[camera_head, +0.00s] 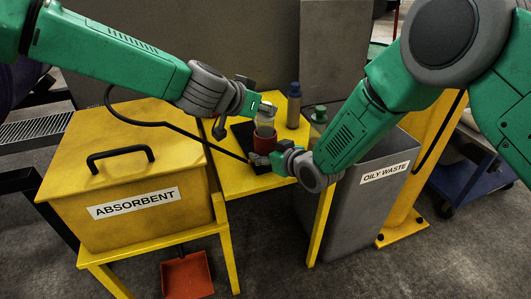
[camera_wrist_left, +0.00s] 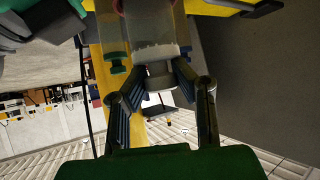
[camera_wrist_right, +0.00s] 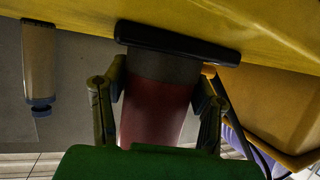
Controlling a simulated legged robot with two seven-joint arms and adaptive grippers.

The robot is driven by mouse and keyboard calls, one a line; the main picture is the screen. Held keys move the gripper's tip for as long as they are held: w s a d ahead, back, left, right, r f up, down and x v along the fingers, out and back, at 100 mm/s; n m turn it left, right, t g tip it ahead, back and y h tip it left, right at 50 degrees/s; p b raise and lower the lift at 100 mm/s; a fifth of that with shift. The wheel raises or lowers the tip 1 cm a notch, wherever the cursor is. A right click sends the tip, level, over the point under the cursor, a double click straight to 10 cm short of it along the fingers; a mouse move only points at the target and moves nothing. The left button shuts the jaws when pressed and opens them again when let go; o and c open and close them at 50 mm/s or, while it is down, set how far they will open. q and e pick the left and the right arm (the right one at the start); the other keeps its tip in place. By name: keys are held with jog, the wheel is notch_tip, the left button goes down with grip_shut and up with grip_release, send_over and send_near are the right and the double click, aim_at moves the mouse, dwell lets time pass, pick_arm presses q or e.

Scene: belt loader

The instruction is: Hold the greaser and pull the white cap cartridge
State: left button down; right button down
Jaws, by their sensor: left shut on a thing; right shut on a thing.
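The greaser (camera_head: 266,143) stands on a black pad on the yellow table, its red body showing in the head view and in the right wrist view (camera_wrist_right: 155,112). A translucent cartridge with a pale cap sits at its top (camera_head: 265,126); the cap (camera_wrist_left: 160,76) and clear body (camera_wrist_left: 152,38) show in the left wrist view. My left gripper (camera_head: 264,108) is shut on the cap from above. My right gripper (camera_head: 268,160) is shut around the red body, low down from the front; its fingers (camera_wrist_right: 158,85) flank the body. The cartridge's lower end is hidden.
A blue-capped bottle (camera_head: 293,108) and a green-capped bottle (camera_head: 319,117) stand close behind and right of the greaser. A yellow ABSORBENT bin (camera_head: 130,165) is at left, a grey OILY WASTE bin (camera_head: 365,205) at right. A black hose (camera_head: 180,128) runs near the left arm.

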pick_arm(q)
jog(key=shift+r, duration=0.6)
dwell(0.7)
jog(key=shift+r, duration=4)
pick_arm(e)
jog(key=c, duration=0.6)
grip_release()
jog(key=shift+o, duration=0.2)
